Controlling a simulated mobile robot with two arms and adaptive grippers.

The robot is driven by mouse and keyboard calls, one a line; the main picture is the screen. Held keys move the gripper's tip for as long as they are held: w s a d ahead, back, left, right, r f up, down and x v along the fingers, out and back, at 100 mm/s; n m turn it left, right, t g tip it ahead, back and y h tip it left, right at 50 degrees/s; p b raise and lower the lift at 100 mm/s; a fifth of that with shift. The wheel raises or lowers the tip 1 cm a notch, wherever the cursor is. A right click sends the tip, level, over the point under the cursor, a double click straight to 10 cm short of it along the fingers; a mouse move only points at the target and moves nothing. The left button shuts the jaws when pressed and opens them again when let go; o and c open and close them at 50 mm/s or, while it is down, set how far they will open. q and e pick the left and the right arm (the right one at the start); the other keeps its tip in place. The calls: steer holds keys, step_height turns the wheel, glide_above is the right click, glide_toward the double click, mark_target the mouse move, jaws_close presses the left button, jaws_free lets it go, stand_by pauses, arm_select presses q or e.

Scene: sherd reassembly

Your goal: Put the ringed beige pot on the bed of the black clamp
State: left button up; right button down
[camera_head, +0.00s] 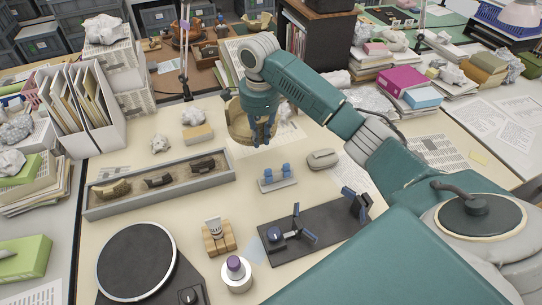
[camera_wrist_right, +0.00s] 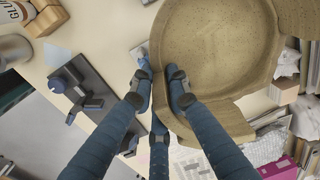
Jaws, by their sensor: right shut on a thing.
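The beige pot (camera_head: 237,122) is at the upper middle of the head view, partly hidden behind my right gripper (camera_head: 264,132). The right gripper is shut on the pot's wall at its right side. In the right wrist view the pot (camera_wrist_right: 215,45) fills the upper right, with its hollow inside showing, and the blue fingers (camera_wrist_right: 165,95) pinch its edge. I cannot tell whether the pot touches the table. The black clamp (camera_head: 335,222) lies nearer and to the right, its bed bare between upright jaws. It also shows at the left of the wrist view (camera_wrist_right: 98,84). My left gripper is out of view.
A grey tray with sherds (camera_head: 213,180) lies left of the clamp. A small stand with blue pegs (camera_head: 291,182) and a grey rounded object (camera_head: 322,158) sit between pot and clamp. A round turntable (camera_head: 137,262), wooden block (camera_head: 219,243) and purple-topped jar (camera_head: 236,270) stand in front.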

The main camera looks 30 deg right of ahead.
step_height(320, 180, down, 10)
steer(key=shift+f+p, duration=0.1)
steer(key=shift+p, duration=0.25)
steer(key=shift+w+d+f, duration=0.1)
steer(key=shift+f, duration=2.35)
steer(key=c, duration=2.1)
jaws_free()
steer(key=shift+f, duration=0.2)
steer(key=o, duration=0.4)
steer(key=shift+s, duration=0.2)
